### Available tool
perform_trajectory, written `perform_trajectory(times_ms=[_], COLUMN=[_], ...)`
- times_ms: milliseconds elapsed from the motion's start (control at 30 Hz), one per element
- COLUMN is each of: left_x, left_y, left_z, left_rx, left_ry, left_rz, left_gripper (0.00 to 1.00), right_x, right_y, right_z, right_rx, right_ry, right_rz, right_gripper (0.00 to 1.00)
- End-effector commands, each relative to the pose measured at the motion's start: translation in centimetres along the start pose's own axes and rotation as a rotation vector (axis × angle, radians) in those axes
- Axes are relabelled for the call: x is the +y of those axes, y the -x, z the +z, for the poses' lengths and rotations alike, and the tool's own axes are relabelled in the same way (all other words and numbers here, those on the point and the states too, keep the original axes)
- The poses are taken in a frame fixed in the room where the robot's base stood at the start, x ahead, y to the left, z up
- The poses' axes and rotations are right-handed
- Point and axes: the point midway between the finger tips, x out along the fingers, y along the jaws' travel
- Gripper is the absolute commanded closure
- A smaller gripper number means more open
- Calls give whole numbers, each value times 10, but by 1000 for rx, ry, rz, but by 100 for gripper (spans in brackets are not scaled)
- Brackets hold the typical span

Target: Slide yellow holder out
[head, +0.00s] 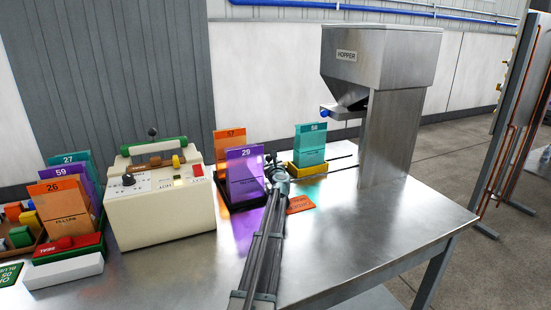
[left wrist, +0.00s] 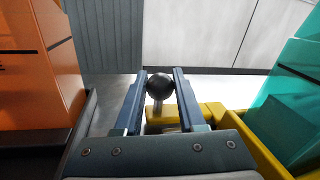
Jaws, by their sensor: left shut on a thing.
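The yellow holder (head: 293,171) stands on the steel table in front of the hopper, with a teal card (head: 311,145) marked 58 upright in it. In the left wrist view the yellow holder (left wrist: 262,155) is at the lower right, with the teal card (left wrist: 292,105) leaning above it. My left gripper (head: 283,174) is at the holder's left side. In the wrist view its fingers (left wrist: 160,90) are shut on a black ball knob (left wrist: 160,85) on a short stem beside the yellow part. The stem's foot is partly hidden. My right gripper is not in view.
A purple card (head: 245,172) and an orange card (head: 229,146) stand in dark holders close left of my gripper. The hopper (head: 385,60) stands behind right. A cream control box (head: 160,205) is at left. The table's right front is clear.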

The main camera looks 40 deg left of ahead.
Motion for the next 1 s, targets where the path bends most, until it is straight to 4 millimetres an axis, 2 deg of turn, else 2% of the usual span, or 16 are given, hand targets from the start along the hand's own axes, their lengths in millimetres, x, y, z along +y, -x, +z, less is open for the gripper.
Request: perform_trajectory(times_ms=[200,633,667,700,800,1000], left_x=[10,11,11,11,11,11], left_y=[2,2,2,2,2,2], left_z=[2,2,2,2,2,2], left_rx=[0,0,0,0,0,0], left_ry=[0,-1,-1,-1,-1,-1], left_rz=[-1,-1,-1,0,0,0], left_gripper=[100,100,57,50,32,31], right_x=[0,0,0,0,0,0], right_y=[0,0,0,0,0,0], right_z=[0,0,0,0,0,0], right_rx=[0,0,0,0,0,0], right_ry=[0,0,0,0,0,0], right_rz=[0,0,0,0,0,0], right_gripper=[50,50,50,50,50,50])
